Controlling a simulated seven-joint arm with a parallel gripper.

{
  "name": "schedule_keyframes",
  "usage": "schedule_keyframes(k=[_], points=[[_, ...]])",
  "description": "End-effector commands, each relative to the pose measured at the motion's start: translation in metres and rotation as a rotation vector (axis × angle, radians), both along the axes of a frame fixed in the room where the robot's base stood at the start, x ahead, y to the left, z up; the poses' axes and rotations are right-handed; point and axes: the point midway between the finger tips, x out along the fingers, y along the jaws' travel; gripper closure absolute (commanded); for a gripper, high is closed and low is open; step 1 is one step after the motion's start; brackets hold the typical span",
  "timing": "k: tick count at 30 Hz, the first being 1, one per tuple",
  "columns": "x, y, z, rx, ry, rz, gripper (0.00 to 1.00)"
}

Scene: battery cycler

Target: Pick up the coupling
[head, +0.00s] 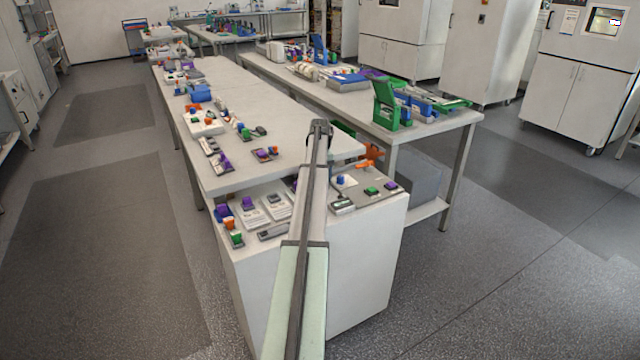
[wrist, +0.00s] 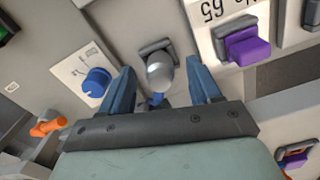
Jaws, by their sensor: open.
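My gripper (wrist: 160,66) is open in the wrist view, with its two blue fingers apart. A grey rounded piece (wrist: 160,72) on a dark square base lies between the fingers, nearer the right one. It looks like the coupling, but I cannot be sure. A small blue part shows just below it, close to the gripper body. I cannot tell whether either finger touches the piece. In the head view my arm reaches over the white cabinet, and the fingers cannot be made out.
In the wrist view, a blue knob (wrist: 97,82) on a white card stands left of the fingers, and a purple block (wrist: 243,46) stands to the right. An orange part (wrist: 47,128) is at lower left. The cabinet (head: 345,270) adjoins a long cluttered bench (head: 215,100).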

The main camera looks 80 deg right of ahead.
Motion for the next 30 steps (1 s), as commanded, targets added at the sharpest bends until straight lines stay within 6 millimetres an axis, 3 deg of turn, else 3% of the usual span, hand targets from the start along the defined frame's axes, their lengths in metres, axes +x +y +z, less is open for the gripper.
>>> schedule_keyframes(k=[2, 21, 30], points=[[0.0, 0.0, 0.0001, 0.0, 0.0, 0.0, 0.39], [0.0, 0.0001, 0.0002, 0.0, 0.0, 0.0, 1.0], [0.0, -0.0002, 0.0046, 0.0, 0.0, 0.0, 1.0]])
